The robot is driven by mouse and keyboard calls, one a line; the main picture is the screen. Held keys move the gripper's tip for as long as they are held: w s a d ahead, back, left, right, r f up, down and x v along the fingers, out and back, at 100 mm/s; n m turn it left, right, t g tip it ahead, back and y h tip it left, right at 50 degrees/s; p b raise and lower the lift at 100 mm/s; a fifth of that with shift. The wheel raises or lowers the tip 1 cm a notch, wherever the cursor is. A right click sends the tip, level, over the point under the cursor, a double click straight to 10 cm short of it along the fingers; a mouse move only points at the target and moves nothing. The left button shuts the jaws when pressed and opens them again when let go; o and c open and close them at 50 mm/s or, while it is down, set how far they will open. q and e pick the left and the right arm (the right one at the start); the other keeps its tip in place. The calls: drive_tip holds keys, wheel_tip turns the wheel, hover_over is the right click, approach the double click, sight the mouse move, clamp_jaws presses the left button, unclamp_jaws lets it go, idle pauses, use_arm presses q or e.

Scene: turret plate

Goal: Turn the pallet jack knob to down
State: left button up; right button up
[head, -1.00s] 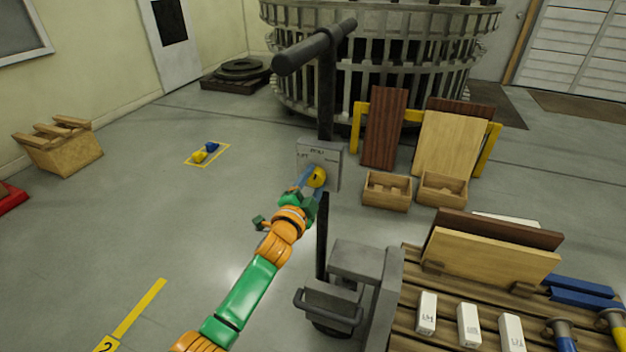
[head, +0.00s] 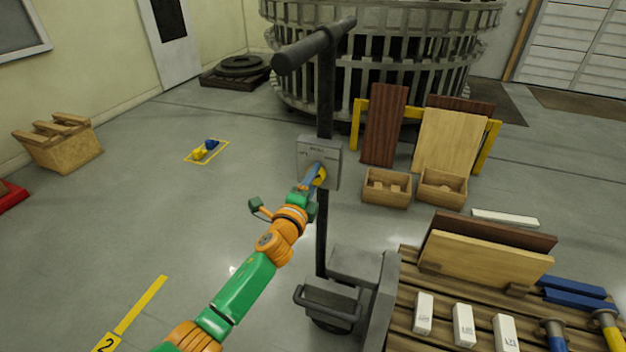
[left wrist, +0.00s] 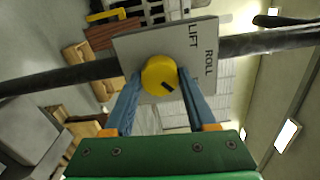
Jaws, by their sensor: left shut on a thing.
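The pallet jack knob (head: 322,174) is yellow and round, on a grey label plate (head: 319,150) fixed to the jack's dark upright post. In the left wrist view the knob (left wrist: 160,76) has a dark mark near its lower right rim. LIFT and ROLL can be read on the plate (left wrist: 140,48); a further label is mostly hidden behind a finger. My left gripper (head: 315,176) is shut on the knob, with one blue finger on each side of it (left wrist: 160,84). I cannot tell which label the mark points to. My right gripper is in neither view.
The pallet jack's black handle (head: 315,45) rises above the plate. A wooden pallet (head: 405,312) with boards and white blocks stands at lower right. Two wooden boxes (head: 387,188) sit right of the post. The floor to the left is mostly clear.

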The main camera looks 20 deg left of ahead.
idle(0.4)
use_arm(q)
drive_tip(key=o, duration=1.4)
drive_tip(key=s+p, duration=0.1)
drive_tip(key=s, duration=0.6)
drive_tip(key=shift+a, duration=0.1)
